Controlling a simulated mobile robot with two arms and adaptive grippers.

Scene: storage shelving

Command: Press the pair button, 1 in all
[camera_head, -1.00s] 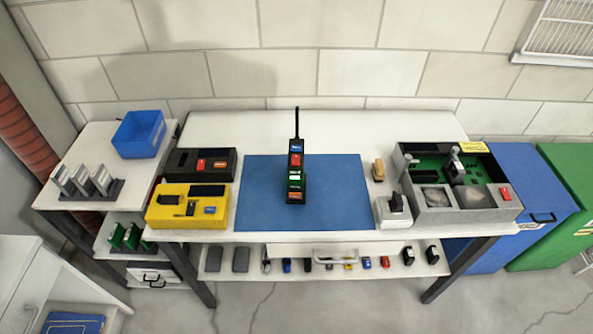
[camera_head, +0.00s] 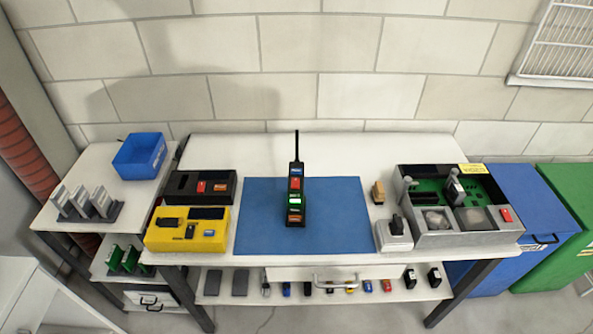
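A black handheld radio (camera_head: 295,200) with a tall antenna stands upright on the blue mat (camera_head: 345,215). Its front carries blue, red, green and orange coloured patches, too small to read. A black box (camera_head: 184,195) at the left of the table has a red button and an orange one. A yellow box (camera_head: 205,242) in front of it has a dark screen and a small blue button (camera_head: 208,233). A grey tester (camera_head: 455,239) at the right has a red button (camera_head: 506,214). I cannot read which button is marked pair. Neither gripper is in view.
A small white unit with a black knob (camera_head: 395,238) and a tan block (camera_head: 378,192) stand between mat and tester. A blue bin (camera_head: 140,158) and a rack of grey modules (camera_head: 90,208) are on the left side table. The lower shelf holds several small items.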

